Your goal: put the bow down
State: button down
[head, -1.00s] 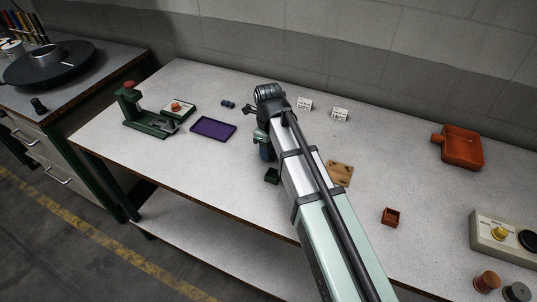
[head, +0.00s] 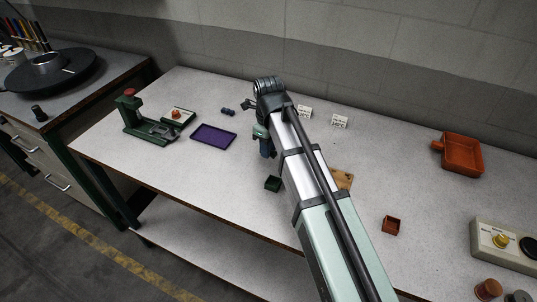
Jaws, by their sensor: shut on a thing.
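My gripper (head: 264,146) is over the middle of the workbench, seen from behind my arm. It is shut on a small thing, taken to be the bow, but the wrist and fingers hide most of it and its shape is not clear. A purple tray (head: 213,135) lies flat on the bench to the left of the gripper and looks empty. A small dark green box (head: 273,184) stands just below the gripper in the picture. A small dark blue piece (head: 228,112) lies behind the tray.
A green press (head: 143,121) with a red knob stands left of the tray, beside a small pale-topped block (head: 178,116). White cards (head: 339,122) stand behind my arm. An orange pan (head: 462,153), a rust-coloured box (head: 391,225) and a control box (head: 505,242) are to the right.

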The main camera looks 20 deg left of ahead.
jog(key=shift+r, duration=2.75)
jog(key=w+d+m, duration=0.2)
jog(key=w+d, duration=0.6)
jog(key=d, duration=0.4)
jog(key=w+d+m, duration=0.3)
jog(key=w+d, duration=0.4)
jog(key=d, duration=0.5)
jog(key=m, duration=0.3)
send_near(453, 156)
jog(key=shift+f, duration=3.2)
jog(key=shift+f, duration=0.15)
jog(key=c, duration=0.9)
grip_release()
notch_tip(453, 156, up, 12)
jog(key=shift+r, duration=0.2)
